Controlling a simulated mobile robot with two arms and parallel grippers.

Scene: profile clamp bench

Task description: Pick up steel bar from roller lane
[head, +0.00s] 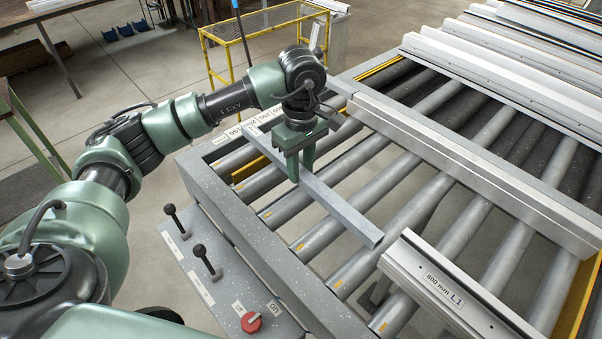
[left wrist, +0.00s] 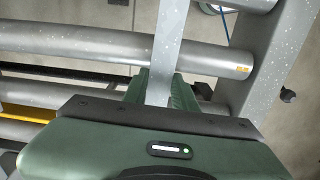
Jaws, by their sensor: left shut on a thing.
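The steel bar (head: 335,205) is a long grey square bar lying diagonally over the rollers of the roller lane (head: 280,208) in the head view. My left gripper (head: 301,178) points down, with its green fingers on both sides of the bar, shut on it. In the left wrist view the bar (left wrist: 168,50) runs up from between the green fingers, across a roller (left wrist: 90,42). I cannot tell whether the bar touches the rollers or hangs just above them. My right gripper is not in view.
A grey crossbeam (head: 450,160) spans the lane behind the bar. A profile block labelled 800 mm L1 (head: 450,292) stands right of the bar's near end. A control panel (head: 235,285) with two black levers and a red knob is at the front. A yellow-framed cart (head: 262,40) stands behind.

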